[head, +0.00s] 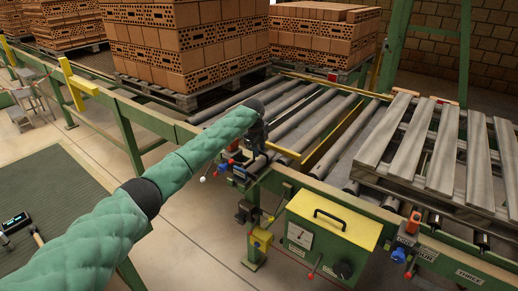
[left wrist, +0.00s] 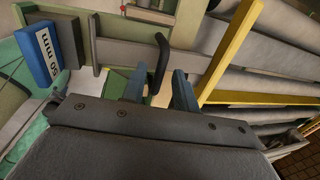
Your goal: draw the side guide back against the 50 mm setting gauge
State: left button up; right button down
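In the left wrist view a black upright handle (left wrist: 159,62) stands on a grey flat bar (left wrist: 125,54) that runs toward a yellow rail (left wrist: 229,50), which looks like the side guide. The blue setting gauge (left wrist: 42,55), labelled 50 mm, sits at the bar's left end. My left gripper (left wrist: 158,78) is open, one blue-grey finger on each side of the handle, with visible gaps. In the head view the left gripper (head: 256,140) is over the conveyor's near edge, fingers mostly hidden. My right gripper is out of view.
A green box with a yellow lid (head: 333,220) stands right of the gripper. Brick pallets (head: 190,45) stand behind, and an empty wooden pallet (head: 440,150) lies on the right. A green rail (head: 130,105) runs along the left.

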pick_arm(q)
grip_shut()
jog(key=shift+s+a, duration=0.2)
jog(key=shift+s+a+p, duration=0.4)
jog(key=shift+s+p, duration=0.1)
jog(key=shift+s, duration=0.1)
jog(key=shift+f, duration=0.15)
jog(key=shift+o, duration=0.8)
grip_release()
jog(key=shift+s, duration=0.1)
jog(key=shift+a, duration=0.15)
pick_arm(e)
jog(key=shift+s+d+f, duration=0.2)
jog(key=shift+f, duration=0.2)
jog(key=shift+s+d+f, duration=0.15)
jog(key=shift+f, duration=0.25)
pick_arm(q)
jog(key=shift+r, duration=0.2)
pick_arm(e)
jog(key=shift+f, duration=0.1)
